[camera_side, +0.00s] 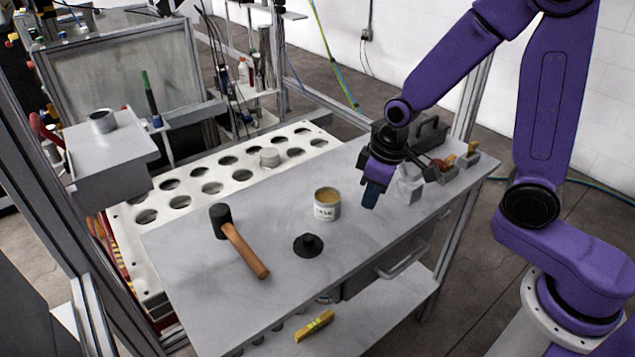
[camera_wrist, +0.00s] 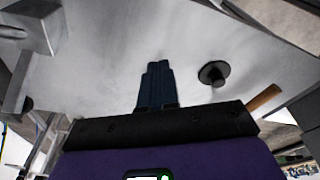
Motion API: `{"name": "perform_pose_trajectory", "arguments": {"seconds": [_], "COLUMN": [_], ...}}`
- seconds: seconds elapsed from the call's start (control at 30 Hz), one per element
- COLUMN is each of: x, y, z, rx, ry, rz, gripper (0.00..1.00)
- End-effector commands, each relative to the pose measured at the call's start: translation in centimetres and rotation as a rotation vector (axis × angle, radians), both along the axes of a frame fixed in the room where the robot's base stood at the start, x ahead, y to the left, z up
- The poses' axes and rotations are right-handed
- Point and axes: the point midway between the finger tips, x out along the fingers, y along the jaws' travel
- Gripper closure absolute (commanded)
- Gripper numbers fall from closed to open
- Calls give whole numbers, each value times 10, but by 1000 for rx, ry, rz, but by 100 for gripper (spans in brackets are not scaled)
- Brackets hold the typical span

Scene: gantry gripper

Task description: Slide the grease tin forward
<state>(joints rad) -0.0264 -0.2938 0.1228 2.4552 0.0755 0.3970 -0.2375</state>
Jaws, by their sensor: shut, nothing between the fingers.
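The grease tin (camera_side: 327,211) is a small round tin with a white label and a tan top. It stands upright near the middle of the grey bench top (camera_side: 285,205) in the side view. My gripper (camera_side: 370,200) points down just to the right of the tin, with a small gap between them. Its dark fingers are together and empty. In the wrist view my gripper's fingers (camera_wrist: 158,68) show closed over the bench top, and I cannot make out the tin there.
A black flanged knob (camera_side: 308,244) lies in front of the tin. A wooden-handled mallet (camera_side: 245,250) lies to its left. A grey block (camera_side: 408,187) and a dark toolbox (camera_side: 430,134) stand to the right. A white rack with holes (camera_side: 205,178) runs behind the bench.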

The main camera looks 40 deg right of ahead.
Motion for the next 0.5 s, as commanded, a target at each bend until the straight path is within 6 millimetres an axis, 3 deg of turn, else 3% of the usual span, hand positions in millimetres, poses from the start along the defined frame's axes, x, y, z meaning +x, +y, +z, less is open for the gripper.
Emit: {"name": "perform_pose_trajectory", "arguments": {"seconds": [0.17, 0.5], "x": [13, 61], "y": [7, 33], "z": [-1, -1], "rx": [0, 0], "ry": [-1, -1], "rz": [5, 4], "gripper": [100, 100]}}
